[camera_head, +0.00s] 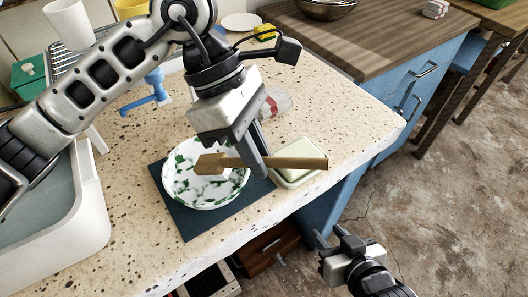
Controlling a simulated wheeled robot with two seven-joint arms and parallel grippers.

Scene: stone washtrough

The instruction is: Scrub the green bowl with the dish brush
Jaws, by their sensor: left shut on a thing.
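The bowl (181,179) is white with green patches and sits upright on a dark blue mat (195,224) on the counter. My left gripper (257,166) points down beside the right part of the bowl and is shut on the dish brush (300,163), which looks like plain tan wood. The brush lies nearly level, its wider end over the bowl and its handle reaching right. I cannot tell whether the brush touches the bowl. Bristles are not visible. My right gripper (331,238) is open and empty, low over the floor beyond the counter's front edge.
A pale green dish (296,177) stands right of the bowl, under the handle. A stone sink (88,215) is at left. Speckled counter at right (345,115) is clear.

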